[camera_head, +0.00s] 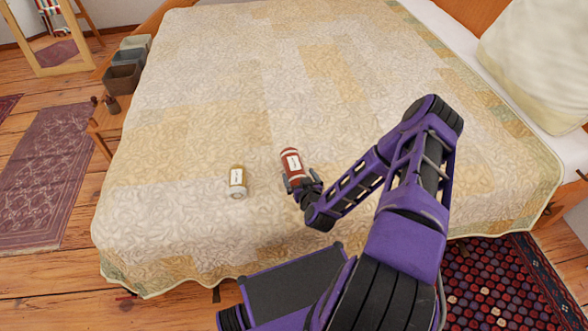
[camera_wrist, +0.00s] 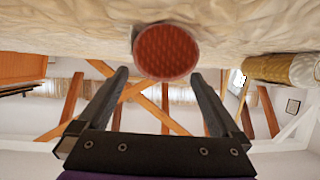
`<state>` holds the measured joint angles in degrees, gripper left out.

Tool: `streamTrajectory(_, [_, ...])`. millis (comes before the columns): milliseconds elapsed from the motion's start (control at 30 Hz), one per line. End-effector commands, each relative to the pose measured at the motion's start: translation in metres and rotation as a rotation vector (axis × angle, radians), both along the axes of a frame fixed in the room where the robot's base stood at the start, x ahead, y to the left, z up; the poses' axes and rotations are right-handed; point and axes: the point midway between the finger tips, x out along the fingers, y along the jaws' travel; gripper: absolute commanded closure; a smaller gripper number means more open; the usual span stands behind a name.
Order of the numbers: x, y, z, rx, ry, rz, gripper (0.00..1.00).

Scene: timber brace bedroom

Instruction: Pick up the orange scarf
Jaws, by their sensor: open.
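No orange scarf can be made out in either view. A red cylinder with a white label (camera_head: 291,160) lies on the bed; its round red end (camera_wrist: 166,52) faces my wrist camera. My gripper (camera_head: 301,184) is low over the bed at the near end of this cylinder. In the wrist view my gripper (camera_wrist: 160,76) is open, its two fingers spread, with the red end between and beyond the tips. I cannot tell whether the fingers touch it.
A gold cylinder with a white label (camera_head: 237,180) lies on the bed left of my gripper; it also shows in the wrist view (camera_wrist: 280,69). The quilted bed (camera_head: 230,75) is otherwise clear. Grey bins (camera_head: 122,77) stand beyond its left edge. A pillow (camera_head: 535,60) is at upper right.

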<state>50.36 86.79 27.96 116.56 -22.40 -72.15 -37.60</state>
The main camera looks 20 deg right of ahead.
Motion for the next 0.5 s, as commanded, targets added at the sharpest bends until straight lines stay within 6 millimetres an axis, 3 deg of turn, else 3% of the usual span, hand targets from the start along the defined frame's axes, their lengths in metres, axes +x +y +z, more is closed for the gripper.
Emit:
streamTrajectory(333, [0.04, -0.003, -0.02, 0.0, -0.001, 0.0, 0.0])
streamTrajectory(500, [0.047, -0.004, -0.022, 0.0, 0.0, 0.0, 0.0])
